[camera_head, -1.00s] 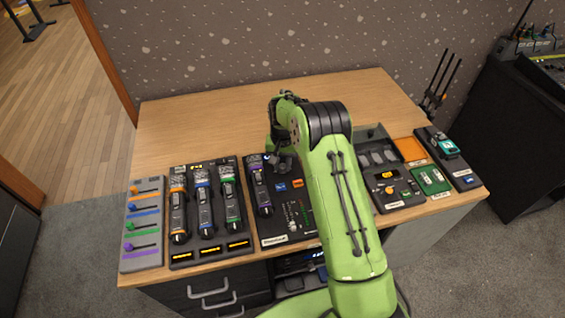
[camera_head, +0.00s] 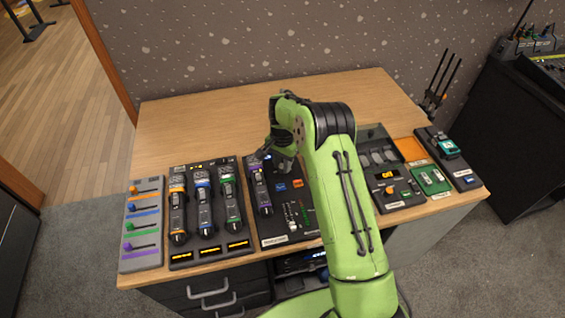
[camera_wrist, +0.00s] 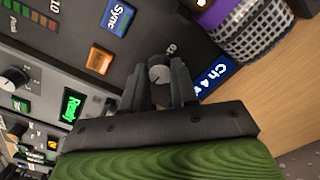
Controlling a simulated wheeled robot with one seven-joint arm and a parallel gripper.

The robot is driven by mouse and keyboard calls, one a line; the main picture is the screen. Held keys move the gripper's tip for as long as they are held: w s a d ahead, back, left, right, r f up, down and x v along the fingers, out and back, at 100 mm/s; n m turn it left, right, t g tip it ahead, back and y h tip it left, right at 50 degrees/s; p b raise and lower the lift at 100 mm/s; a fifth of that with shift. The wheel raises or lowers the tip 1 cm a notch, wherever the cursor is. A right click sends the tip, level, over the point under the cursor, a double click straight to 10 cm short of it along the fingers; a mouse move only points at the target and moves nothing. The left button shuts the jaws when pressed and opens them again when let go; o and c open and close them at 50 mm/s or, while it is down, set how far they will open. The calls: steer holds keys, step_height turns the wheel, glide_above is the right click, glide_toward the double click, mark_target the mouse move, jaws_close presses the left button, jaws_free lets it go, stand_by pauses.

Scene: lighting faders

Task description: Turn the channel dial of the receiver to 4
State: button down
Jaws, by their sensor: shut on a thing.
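The receiver (camera_head: 270,238) is a dark panel on the desk, partly hidden in the head view by my arm. Its channel dial (camera_wrist: 159,66) is a small round grey knob with a light mark, seen in the wrist view. My gripper (camera_wrist: 160,84) is shut on the dial, one finger on each side. In the head view my gripper (camera_head: 284,158) is at the panel's far end and the dial is hidden.
A purple-banded microphone (camera_head: 262,190) lies on the panel's left. A blue Sync button (camera_wrist: 117,16), an orange button (camera_wrist: 99,60) and a green "Ready" display (camera_wrist: 72,104) are close by. Several microphones on a charger (camera_head: 207,240) stand to the left. The desk's back (camera_head: 200,120) is clear.

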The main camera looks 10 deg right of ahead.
mark_target(282, 166)
steer(key=shift+r, duration=0.1)
steer(key=c, duration=0.9)
jaws_free()
step_height(282, 166, up, 16)
steer(key=p, duration=0.3)
steer(key=shift+f, duration=0.2)
